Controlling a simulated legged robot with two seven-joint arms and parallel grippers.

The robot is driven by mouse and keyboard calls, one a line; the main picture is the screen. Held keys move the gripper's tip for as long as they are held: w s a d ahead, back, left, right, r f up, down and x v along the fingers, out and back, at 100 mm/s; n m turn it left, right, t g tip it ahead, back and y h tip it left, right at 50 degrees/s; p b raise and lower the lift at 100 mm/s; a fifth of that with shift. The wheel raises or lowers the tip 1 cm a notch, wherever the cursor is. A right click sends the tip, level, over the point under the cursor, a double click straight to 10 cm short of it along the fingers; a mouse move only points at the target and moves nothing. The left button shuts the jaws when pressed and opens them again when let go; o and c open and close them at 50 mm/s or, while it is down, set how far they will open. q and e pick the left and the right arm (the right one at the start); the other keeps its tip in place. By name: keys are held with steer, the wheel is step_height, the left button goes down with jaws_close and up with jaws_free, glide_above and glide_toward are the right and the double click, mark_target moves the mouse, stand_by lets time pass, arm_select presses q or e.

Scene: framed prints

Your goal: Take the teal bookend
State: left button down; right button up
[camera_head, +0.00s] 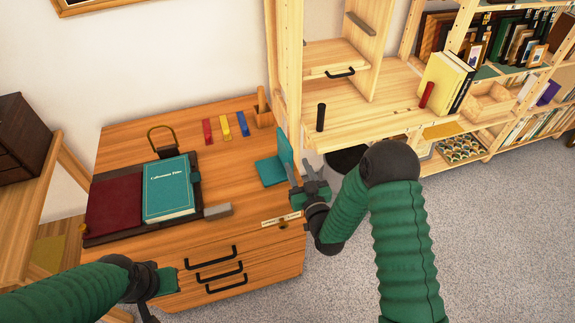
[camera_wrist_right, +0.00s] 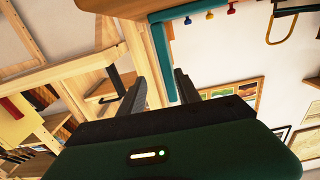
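The teal bookend (camera_head: 270,171) stands at the right edge of the wooden desk, one plate flat and one upright. In the right wrist view its teal edge (camera_wrist_right: 162,58) runs between my two fingers, closer to the right-hand one. My right gripper (camera_head: 304,178) is open just right of the bookend's upright plate. It also shows in the wrist view (camera_wrist_right: 158,68). I cannot tell whether a finger touches the bookend. My left gripper (camera_head: 155,290) is low at the desk's front left, with a small green piece beside it; its fingers are not clear.
A teal book (camera_head: 168,190) and dark red folder (camera_head: 113,207) lie on the desk (camera_head: 225,185). Red, yellow and blue pieces (camera_head: 226,125) lie behind. A grey block (camera_head: 217,211) is near the front. A light wooden shelf unit (camera_head: 345,128) stands close right of my right gripper.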

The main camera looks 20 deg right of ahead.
mark_target(285, 156)
steer(key=w+a, duration=0.1)
steer(key=w, duration=0.1)
steer(key=w+a, duration=0.1)
steer(key=shift+w+a+f, duration=0.2)
steer(key=shift+w+a, duration=0.1)
steer(key=shift+w, duration=0.05)
steer(key=shift+w+d+b, duration=0.1)
steer(key=shift+w+b, duration=0.2)
steer(key=shift+w, duration=0.75)
steer(key=shift+d+f, duration=0.1)
steer(key=shift+d, duration=0.6)
steer(key=shift+c, duration=1.9)
steer(key=shift+a, duration=0.6)
jaws_close()
arm_select(q)
steer(key=shift+a+f, duration=0.4)
steer(key=shift+a, duration=0.2)
arm_select(e)
steer(key=shift+d, duration=0.4)
arm_select(q)
steer(key=shift+a, duration=0.2)
arm_select(e)
steer(key=shift+a, duration=0.2)
steer(key=shift+r, duration=0.2)
